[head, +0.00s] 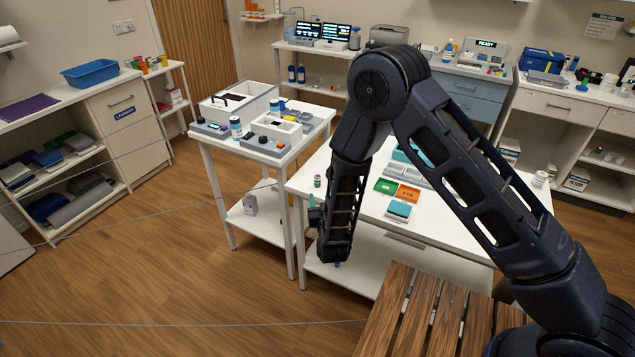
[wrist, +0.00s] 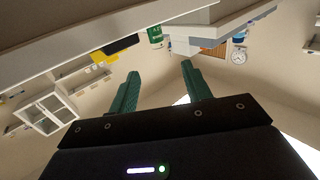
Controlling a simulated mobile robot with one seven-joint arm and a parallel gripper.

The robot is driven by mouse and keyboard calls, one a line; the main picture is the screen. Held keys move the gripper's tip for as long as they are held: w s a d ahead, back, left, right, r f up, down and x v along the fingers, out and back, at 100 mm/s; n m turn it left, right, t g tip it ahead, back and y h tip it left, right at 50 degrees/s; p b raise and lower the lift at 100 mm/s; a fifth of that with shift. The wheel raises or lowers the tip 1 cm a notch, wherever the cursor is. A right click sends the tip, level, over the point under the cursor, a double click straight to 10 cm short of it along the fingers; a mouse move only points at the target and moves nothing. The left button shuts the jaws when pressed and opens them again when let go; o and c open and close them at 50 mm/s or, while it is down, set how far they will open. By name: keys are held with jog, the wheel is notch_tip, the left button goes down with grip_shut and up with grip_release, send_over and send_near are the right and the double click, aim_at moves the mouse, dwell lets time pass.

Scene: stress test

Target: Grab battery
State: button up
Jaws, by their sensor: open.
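A small upright cylinder with a green label (head: 317,181), which looks like the battery, stands near the left end of the white table (head: 352,222) in the head view. A green cylinder (wrist: 155,36), seemingly the same one, shows beyond the fingers in the wrist view. My gripper (head: 312,203) is at the table's front left edge, close to the cylinder and mostly hidden behind my forearm. In the wrist view, my gripper's two green fingers (wrist: 160,69) are apart with nothing between them.
Green and orange trays (head: 409,194) and a teal-topped block (head: 399,211) lie to the right on the table. A smaller table (head: 262,155) with bottles and devices stands to the left. A slatted wooden surface (head: 408,316) is in front. Open floor lies at left.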

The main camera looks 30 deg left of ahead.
aim_at(318, 179)
jog(key=x, duration=1)
jog(key=shift+w+d+f, duration=0.1)
jog(key=shift+w, duration=0.05)
grip_shut()
